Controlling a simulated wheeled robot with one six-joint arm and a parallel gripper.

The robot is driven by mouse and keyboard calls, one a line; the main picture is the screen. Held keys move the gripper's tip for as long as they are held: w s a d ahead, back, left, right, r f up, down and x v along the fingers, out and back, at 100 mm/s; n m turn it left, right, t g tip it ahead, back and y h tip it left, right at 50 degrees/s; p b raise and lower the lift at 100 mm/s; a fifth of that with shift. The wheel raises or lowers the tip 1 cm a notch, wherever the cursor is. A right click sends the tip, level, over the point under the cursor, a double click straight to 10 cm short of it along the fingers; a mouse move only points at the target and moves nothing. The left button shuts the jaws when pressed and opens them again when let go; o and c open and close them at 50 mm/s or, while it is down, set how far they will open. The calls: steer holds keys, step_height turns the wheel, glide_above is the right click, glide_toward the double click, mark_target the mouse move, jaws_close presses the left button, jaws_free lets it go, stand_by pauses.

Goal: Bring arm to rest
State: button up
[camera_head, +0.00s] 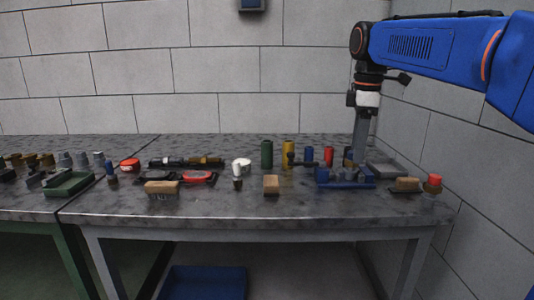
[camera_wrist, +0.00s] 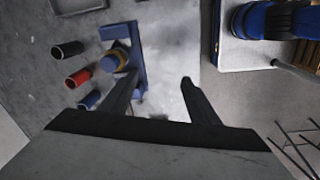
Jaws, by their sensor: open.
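My blue arm reaches in from the right in the head view, and its wrist points down over the right part of the grey table (camera_head: 250,206). My gripper (camera_head: 359,150) hangs near the blue fixture (camera_head: 345,178), among the items there; whether it touches any of them cannot be told from this view. In the wrist view my gripper (camera_wrist: 160,90) has its two dark fingers spread wide with nothing between them. The blue fixture (camera_wrist: 138,62), with a yellow-ringed part on it, lies by the left finger.
Green (camera_head: 267,154) and yellow (camera_head: 288,154) cylinders stand left of my gripper. A grey tray (camera_head: 385,169), a brush (camera_head: 407,184) and a red-topped item (camera_head: 433,183) are to its right. A wall closes the right side. Open space lies above the table.

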steer(key=s+d+f+m+t, duration=0.2)
steer(key=s+f+m, duration=0.5)
steer(key=s+f, duration=0.6)
steer(key=s+d+f+m+t, duration=0.2)
steer(key=s+f+m, duration=0.6)
steer(key=s+f, duration=0.5)
steer(key=shift+s+d, duration=0.65)
steer(key=shift+s, duration=0.3)
